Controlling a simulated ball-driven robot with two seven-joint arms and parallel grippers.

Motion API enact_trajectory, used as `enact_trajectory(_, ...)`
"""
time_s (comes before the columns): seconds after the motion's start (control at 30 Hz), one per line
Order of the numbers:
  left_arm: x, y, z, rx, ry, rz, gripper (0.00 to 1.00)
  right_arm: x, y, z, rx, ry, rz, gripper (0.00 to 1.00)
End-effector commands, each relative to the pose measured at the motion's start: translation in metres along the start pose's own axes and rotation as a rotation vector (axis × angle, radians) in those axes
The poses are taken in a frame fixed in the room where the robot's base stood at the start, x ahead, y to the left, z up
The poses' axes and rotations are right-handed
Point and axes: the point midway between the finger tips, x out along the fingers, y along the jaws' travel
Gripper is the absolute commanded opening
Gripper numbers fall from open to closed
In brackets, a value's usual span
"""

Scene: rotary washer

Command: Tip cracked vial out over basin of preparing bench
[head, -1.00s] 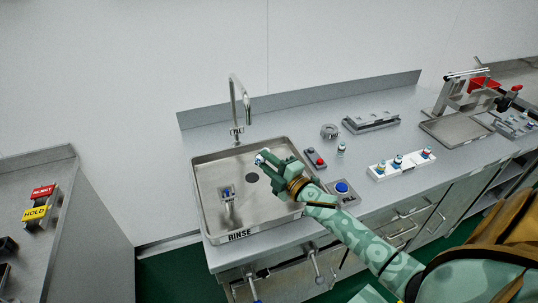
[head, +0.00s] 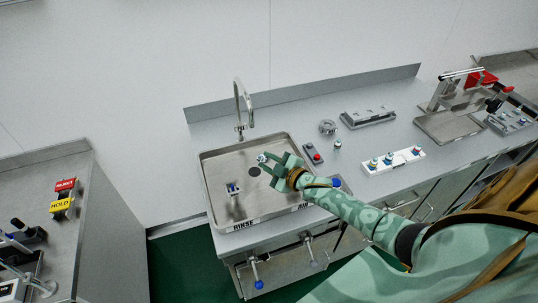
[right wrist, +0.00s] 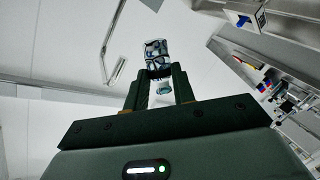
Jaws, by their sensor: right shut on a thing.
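The cracked vial (head: 262,157), a small clear piece with dark and blue marks, is at the tips of my right gripper (head: 270,162). The gripper is shut on it, above the metal basin (head: 222,163) of the bench, near the drain. In the right wrist view the vial (right wrist: 155,54) sits between the two dark fingertips (right wrist: 159,76), with a smaller pale blue piece (right wrist: 164,87) showing between the fingers. The vial's exact tilt and its crack are too small to tell. My left gripper is not in view.
A faucet (head: 241,105) rises behind the basin. A small fixture (head: 233,188) stands in the basin. To the right are a red-button box (head: 313,153), a white vial rack (head: 393,161) and a metal press (head: 455,105). A side bench with reject and hold signs (head: 63,196) is at left.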

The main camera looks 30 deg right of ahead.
Motion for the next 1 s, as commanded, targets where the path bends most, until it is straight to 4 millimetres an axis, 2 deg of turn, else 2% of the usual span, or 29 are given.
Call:
enact_trajectory(0.03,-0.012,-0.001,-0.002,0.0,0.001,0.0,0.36,-0.001,0.006,-0.005,0.03,-0.005,-0.014,0.04)
enact_trajectory(0.27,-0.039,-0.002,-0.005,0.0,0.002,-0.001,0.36,-0.001,0.009,-0.007,0.22,-0.033,-0.094,0.04)
enact_trajectory(0.47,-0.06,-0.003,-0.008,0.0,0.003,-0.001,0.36,-0.001,0.013,-0.008,0.471,-0.071,-0.199,0.04)
enact_trajectory(0.6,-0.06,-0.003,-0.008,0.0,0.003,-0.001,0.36,-0.001,0.01,-0.007,0.637,-0.094,-0.267,0.04)
enact_trajectory(0.7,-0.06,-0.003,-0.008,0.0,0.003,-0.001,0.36,-0.002,0.009,-0.007,0.697,-0.102,-0.29,0.04)
enact_trajectory(1.0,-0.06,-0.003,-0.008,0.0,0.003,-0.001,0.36,-0.002,0.008,-0.007,0.708,-0.104,-0.294,0.04)
